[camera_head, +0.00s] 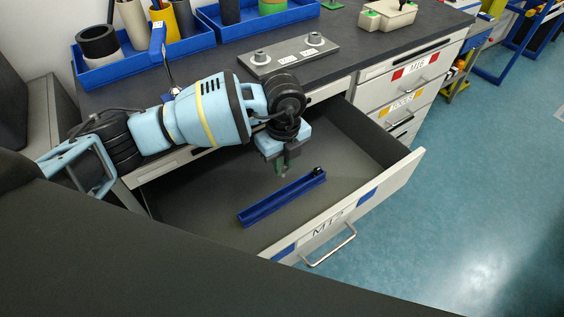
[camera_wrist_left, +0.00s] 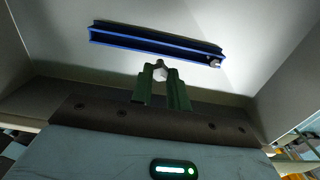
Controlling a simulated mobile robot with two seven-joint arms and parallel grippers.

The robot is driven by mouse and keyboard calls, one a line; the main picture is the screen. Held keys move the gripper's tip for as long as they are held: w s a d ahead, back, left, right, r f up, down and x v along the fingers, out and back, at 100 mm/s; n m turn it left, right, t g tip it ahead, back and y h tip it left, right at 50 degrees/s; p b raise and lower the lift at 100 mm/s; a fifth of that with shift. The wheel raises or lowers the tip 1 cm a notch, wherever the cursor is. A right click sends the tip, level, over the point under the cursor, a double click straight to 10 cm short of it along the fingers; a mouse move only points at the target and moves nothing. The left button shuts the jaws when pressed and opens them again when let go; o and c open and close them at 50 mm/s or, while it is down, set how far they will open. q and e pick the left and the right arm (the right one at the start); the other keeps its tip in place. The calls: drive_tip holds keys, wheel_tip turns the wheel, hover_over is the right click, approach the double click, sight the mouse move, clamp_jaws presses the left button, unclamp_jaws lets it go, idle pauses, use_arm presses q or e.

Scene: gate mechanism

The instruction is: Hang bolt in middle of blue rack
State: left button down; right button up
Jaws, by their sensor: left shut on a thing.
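The blue rack (camera_head: 282,198) is a long narrow tray lying on the floor of the open drawer. It also shows across the top of the left wrist view (camera_wrist_left: 150,42). One bolt (camera_head: 318,171) sits at its far right end, and it shows there in the left wrist view too (camera_wrist_left: 214,62). My left gripper (camera_head: 283,174) points down into the drawer, just behind the rack and apart from it. Its green fingers are shut on a bolt (camera_wrist_left: 160,72), whose hexagonal head shows at the fingertips. The rest of that bolt is hidden. My right gripper is not in view.
The drawer's front panel (camera_head: 345,212) with its metal handle stands pulled out toward me. The rest of the drawer floor (camera_head: 205,205) is bare. The dark worktop (camera_head: 355,60) above carries a grey plate (camera_head: 288,56) and blue trays (camera_head: 135,60) holding cylinders.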

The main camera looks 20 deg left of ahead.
use_arm(q)
drive_tip(key=shift+d+r+n, duration=0.15)
drive_tip(key=shift+r+n, duration=0.1)
drive_tip(key=shift+n, duration=0.85)
drive_tip(key=shift+s+n, duration=0.1)
drive_tip(key=shift+n, duration=0.3)
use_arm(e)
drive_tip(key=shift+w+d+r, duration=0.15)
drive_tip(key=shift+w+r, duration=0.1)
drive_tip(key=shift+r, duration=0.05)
use_arm(q)
drive_tip(key=shift+f, duration=0.15)
